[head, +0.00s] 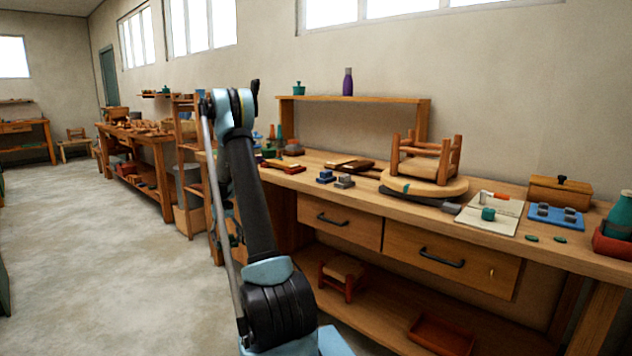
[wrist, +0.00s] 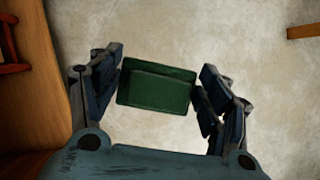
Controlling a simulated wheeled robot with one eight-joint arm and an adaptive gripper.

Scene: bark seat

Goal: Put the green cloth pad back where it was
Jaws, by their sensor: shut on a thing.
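The green cloth pad (wrist: 157,85) is a dark green rectangular block in the wrist view, with a raised smaller face on top. My gripper (wrist: 160,82) is shut on it, one finger at each side, slightly tilted. The pad is in the air with pale floor behind it. In the head view my arm rises in the middle, and I cannot make out the gripper or the held pad there. Two small green pieces (head: 531,238) (head: 559,239) lie on the workbench (head: 375,175) near its front edge.
An upturned wooden stool (head: 428,158) stands on a round board on the bench. Open floor (head: 80,240) lies left.

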